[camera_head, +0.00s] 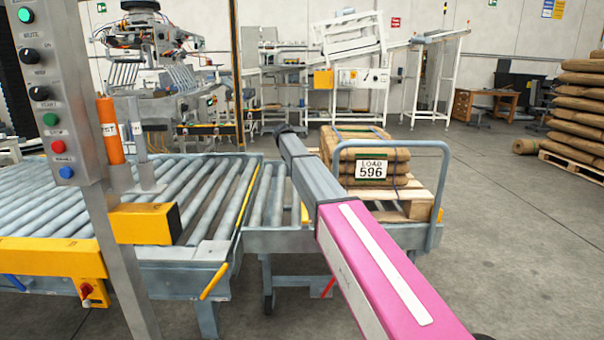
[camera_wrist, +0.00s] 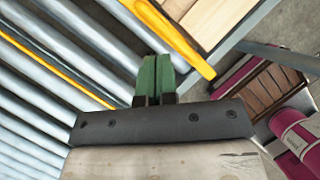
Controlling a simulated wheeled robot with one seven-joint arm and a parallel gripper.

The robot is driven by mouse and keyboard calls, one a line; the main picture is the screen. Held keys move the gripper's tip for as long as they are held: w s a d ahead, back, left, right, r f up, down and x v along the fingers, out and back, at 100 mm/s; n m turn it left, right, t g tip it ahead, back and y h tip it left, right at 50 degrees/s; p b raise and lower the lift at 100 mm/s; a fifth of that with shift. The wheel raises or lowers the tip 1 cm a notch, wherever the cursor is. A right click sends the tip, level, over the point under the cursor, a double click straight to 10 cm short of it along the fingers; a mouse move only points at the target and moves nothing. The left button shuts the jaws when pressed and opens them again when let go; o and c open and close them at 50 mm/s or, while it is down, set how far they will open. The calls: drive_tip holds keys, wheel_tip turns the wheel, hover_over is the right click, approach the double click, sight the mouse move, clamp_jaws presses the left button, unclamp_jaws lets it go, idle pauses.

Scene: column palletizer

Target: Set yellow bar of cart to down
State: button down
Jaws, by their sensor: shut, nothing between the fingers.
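The cart (camera_head: 282,240) stands against the end of the roller conveyor and carries a pallet with a load marked 596 (camera_head: 371,168). In the wrist view, a yellow bar (camera_wrist: 172,36) runs slanting along the edge of the wooden pallet (camera_wrist: 205,22), its rounded end to the right of my fingertips. I take it for the cart's bar; the head view shows only a small bit of yellow (camera_head: 305,213) there, mostly behind my arm. Whether it is raised or lowered I cannot tell. My gripper (camera_wrist: 155,65) is shut and empty, its green fingers beside the bar. Contact is unclear.
A second, thinner yellow bar (camera_head: 232,230) lies along the conveyor's (camera_head: 90,215) end. The cart's grey handle rail (camera_head: 442,190) rises at right. A control post (camera_head: 95,150) stands in the left foreground. Stacked sacks (camera_head: 580,110) stand far right. The floor at right is open.

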drive_tip(key=w+d+r+m+t+y, duration=0.1)
drive_tip(key=w+d+r+m+y, duration=0.3)
drive_tip(key=m, duration=0.6)
drive_tip(key=x, duration=1.2)
drive_tip(key=shift+a+f, duration=0.3)
drive_tip(key=shift+f, duration=0.15)
drive_tip(key=shift+w, duration=0.1)
drive_tip(key=x, duration=0.5)
drive_tip(key=shift+w+f, duration=0.3)
